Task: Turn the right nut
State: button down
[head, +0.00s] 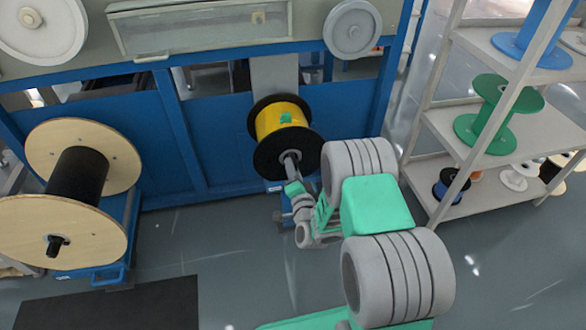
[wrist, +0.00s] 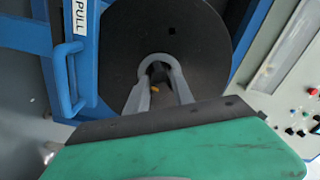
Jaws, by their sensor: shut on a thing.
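A spool of yellow cable (head: 278,119) with black flanges is mounted on the blue machine in the middle of the head view. Its near black flange (wrist: 195,35) fills the upper middle of the wrist view. The grey nut (wrist: 159,59) sits at the flange's centre as a rounded ring. My gripper (wrist: 160,76) is shut on the nut, with one finger on each side of it. In the head view my gripper (head: 291,168) reaches the near side of the spool's centre, and the nut there is mostly hidden by my fingers.
A wooden reel with black cable (head: 76,187) stands at the left on a blue stand. A shelf rack (head: 467,130) with green and blue spools is at the right. A blue handle (wrist: 68,85) is left of the flange in the wrist view.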

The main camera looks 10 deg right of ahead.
jog(key=n, duration=0.5)
jog(key=shift+f+n, duration=0.1)
jog(key=shift+n, duration=0.2)
jog(key=n, duration=0.4)
jog(key=shift+d, duration=0.1)
jog(key=n, duration=0.5)
jog(key=shift+d, duration=0.1)
jog(key=n, duration=0.4)
jog(key=shift+n, duration=0.3)
jog(key=n, duration=0.4)
jog(key=shift+d, duration=0.1)
jog(key=n+p, duration=0.1)
jog(key=n, duration=0.4)
jog(key=shift+r, duration=0.2)
jog(key=n, duration=0.4)
jog(key=shift+d+r+n+p, duration=0.1)
jog(key=shift+n+p, duration=0.2)
jog(key=shift+p, duration=0.05)
jog(key=n, duration=0.4)
jog(key=shift+n+p, duration=0.3)
jog(key=shift+p, duration=0.05)
